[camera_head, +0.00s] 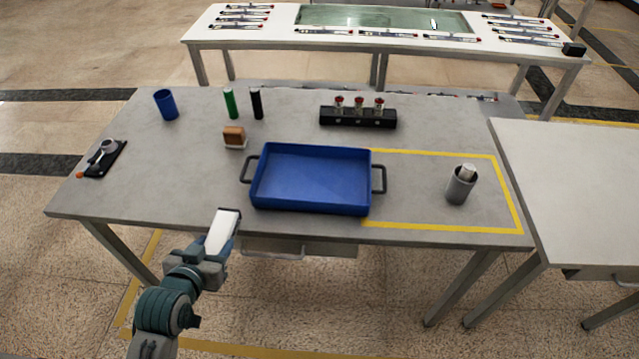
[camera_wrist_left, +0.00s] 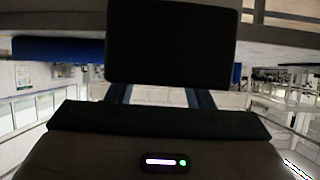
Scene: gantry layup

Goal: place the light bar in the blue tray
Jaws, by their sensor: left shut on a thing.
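The blue tray (camera_head: 312,207) sits on the grey table near its front edge, with a dark handle at each end; it looks empty. My left gripper (camera_head: 222,250) is in front of the table, left of the tray. It is shut on a pale bar (camera_head: 222,229), which looks like the light bar. The bar points up and away, with a dark far end, apart from the tray. In the left wrist view, the held bar (camera_wrist_left: 172,42) is a dark shaded block beyond the fingers (camera_wrist_left: 160,96). My right gripper is out of view.
A brown block (camera_head: 234,137) stands left of the tray and a black rack (camera_head: 358,117) behind it. A grey cup (camera_head: 460,189) holding a pale piece stands inside the yellow outline. A blue cup (camera_head: 165,106) and green and black cylinders stand at the back left.

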